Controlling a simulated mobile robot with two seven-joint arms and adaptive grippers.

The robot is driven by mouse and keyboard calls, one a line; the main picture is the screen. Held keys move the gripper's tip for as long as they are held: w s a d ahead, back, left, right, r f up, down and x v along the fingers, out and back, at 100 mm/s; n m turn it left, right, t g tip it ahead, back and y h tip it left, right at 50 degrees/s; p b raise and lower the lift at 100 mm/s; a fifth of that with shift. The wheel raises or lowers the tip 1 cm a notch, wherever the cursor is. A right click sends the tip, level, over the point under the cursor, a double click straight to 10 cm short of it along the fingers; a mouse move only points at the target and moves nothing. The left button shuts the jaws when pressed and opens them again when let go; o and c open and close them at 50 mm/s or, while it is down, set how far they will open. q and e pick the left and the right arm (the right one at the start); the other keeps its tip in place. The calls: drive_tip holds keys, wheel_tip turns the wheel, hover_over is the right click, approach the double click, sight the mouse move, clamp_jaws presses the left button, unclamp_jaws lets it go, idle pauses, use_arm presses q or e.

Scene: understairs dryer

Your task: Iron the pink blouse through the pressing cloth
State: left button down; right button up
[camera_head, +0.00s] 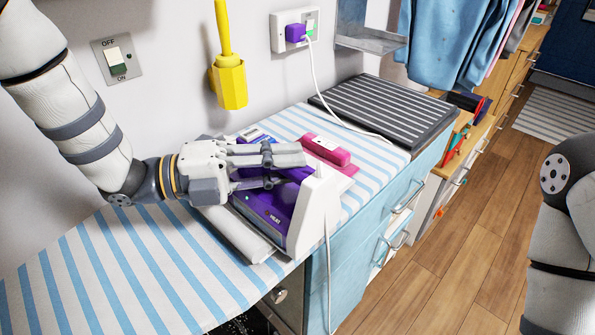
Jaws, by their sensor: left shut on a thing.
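The purple and white iron (272,210) is on the striped ironing surface (130,255), its white end to the right. My left gripper (297,168) reaches in from the left and is shut on the iron's upper part; its fingers hide much of the handle. A folded pale grey-white cloth (236,234), perhaps the pressing cloth, lies at the iron's near left, partly beneath it. Pink fabric (347,168), perhaps part of the blouse, shows behind the iron; most of it is hidden. My right gripper is out of view; only part of that arm shows at the right edge.
A pink block-like item (325,149) lies by the pink fabric. A white cord (327,262) hangs over the front edge; another runs to the purple plug (295,33). A ridged dark grey mat (380,108) lies beyond. The left part of the striped surface is clear.

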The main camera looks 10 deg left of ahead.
sight(292, 177)
use_arm(q)
drive_tip(key=shift+w+a, duration=0.55)
drive_tip(key=shift+a, duration=0.25)
drive_tip(key=shift+r, duration=0.1)
drive_tip(key=shift+w+a, duration=0.2)
drive_tip(key=shift+a, duration=0.15)
drive_tip(key=shift+s+d, duration=0.7)
drive_tip(key=shift+d, duration=0.35)
drive_tip(key=shift+s+d, duration=0.7)
drive_tip(key=shift+d, duration=0.35)
drive_tip(key=shift+s+d, duration=0.25)
drive_tip(key=shift+d, duration=0.1)
drive_tip(key=shift+r, duration=2.95)
